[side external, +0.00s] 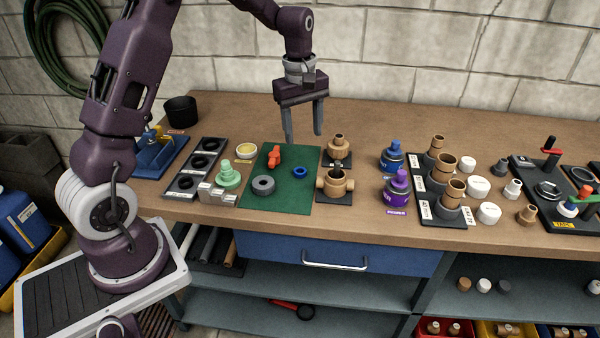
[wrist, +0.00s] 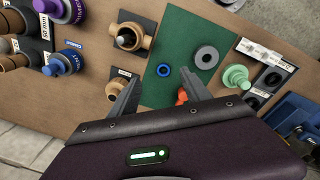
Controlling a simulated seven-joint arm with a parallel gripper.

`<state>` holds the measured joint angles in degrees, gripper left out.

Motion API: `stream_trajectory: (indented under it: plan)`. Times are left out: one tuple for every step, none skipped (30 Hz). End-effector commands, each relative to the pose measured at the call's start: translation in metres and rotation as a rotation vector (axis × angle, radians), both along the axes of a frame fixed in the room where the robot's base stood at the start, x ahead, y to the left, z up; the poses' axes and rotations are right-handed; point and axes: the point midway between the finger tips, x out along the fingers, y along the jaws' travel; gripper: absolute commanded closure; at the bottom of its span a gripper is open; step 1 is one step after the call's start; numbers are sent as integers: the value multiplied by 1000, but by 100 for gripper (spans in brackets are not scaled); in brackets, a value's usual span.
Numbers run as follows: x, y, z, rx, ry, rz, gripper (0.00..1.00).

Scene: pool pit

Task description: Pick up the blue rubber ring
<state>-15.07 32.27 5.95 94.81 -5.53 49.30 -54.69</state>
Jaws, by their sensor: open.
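The blue rubber ring (side external: 300,172) lies flat on the green mat (side external: 290,200), right of its middle. It also shows in the wrist view as a small blue ring (wrist: 162,71) on the green mat (wrist: 165,95). My gripper (side external: 303,138) is open and empty, with its fingers pointing down. It is above the back of the mat, raised over the bench and apart from the ring. In the wrist view the ring lies beyond the two fingertips (wrist: 158,82), roughly between them sideways.
A grey ring (side external: 263,186) and an orange-red part (side external: 274,158) share the mat. Two tan fittings (side external: 336,184) stand just right of it. A green stepped part (side external: 228,174) and a dark tray of black rings (side external: 185,184) are left. Blue (side external: 392,156) and purple (side external: 397,190) containers stand further right.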

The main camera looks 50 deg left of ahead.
Motion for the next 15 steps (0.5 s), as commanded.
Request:
stream_trajectory:
  plan:
    - [8, 12, -25, -7, 31, 73, 44]
    - [11, 18, -36, -9, 41, 110, 44]
    - [14, 24, -48, -10, 53, 151, 44]
    - [16, 28, -55, -12, 60, 174, 44]
    - [17, 30, -60, -13, 64, 189, 44]
    - [18, 32, -66, -13, 68, 203, 44]
    - [18, 32, -70, -13, 70, 209, 44]
    - [18, 32, -74, -14, 71, 211, 44]
    - [18, 32, -79, -15, 72, 211, 44]
    - [18, 33, -83, -15, 71, 211, 44]
    - [18, 33, -87, -15, 71, 211, 44]
    - [17, 35, -94, -15, 71, 211, 44]
    - [17, 36, -99, -15, 71, 211, 44]
    - [16, 37, -105, -15, 72, 210, 44]
    - [16, 39, -113, -15, 72, 209, 44]
